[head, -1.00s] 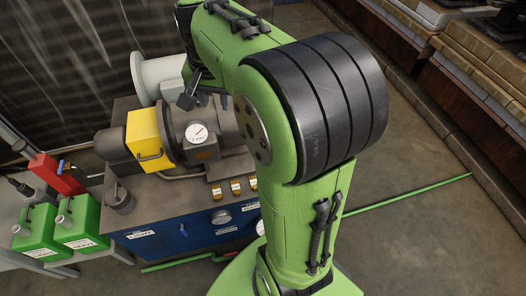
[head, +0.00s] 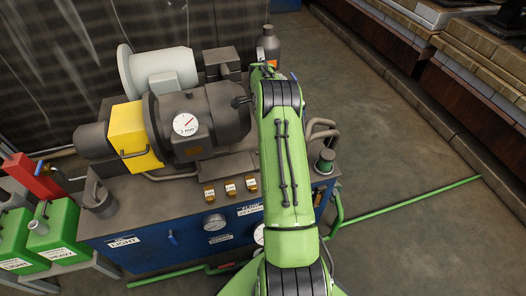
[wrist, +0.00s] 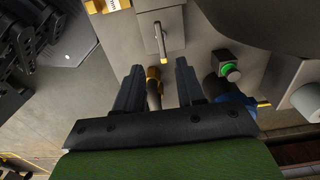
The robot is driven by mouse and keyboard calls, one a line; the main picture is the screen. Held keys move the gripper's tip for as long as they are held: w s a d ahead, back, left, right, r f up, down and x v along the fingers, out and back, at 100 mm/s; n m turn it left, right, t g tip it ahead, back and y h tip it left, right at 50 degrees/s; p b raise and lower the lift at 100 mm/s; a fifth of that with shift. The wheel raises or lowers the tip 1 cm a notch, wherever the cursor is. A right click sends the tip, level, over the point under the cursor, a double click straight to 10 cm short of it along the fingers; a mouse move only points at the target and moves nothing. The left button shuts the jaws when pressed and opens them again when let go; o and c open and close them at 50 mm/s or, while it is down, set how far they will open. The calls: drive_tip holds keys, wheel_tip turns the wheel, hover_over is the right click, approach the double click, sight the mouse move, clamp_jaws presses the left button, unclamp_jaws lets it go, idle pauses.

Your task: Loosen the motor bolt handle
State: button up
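The grey motor (head: 205,112), with a round dial on its front, sits on the bench in the head view. A small dark lever (head: 239,101) shows at its right end; I cannot tell if it is the motor bolt handle. In the wrist view my gripper (wrist: 158,68) is open, its two dark fingers apart. A brass fitting with a dark stem (wrist: 153,82) appears between them, with no visible contact. A silver handle (wrist: 161,42) on a grey plate lies beyond the fingertips. In the head view my arm hides the gripper's fingers.
The bench's blue front (head: 170,240) carries gauges and labels. A yellow block (head: 136,133) adjoins the motor. A green-topped post (head: 325,160) and pipes stand right of my arm. Green cans (head: 52,230) stand at left. The wrist view shows a green button (wrist: 230,71). Open floor lies to the right.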

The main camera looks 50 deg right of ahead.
wheel_tip(320, 180, down, 11)
drive_tip(key=b, duration=0.3)
drive_tip(key=shift+r, duration=0.1)
clamp_jaws()
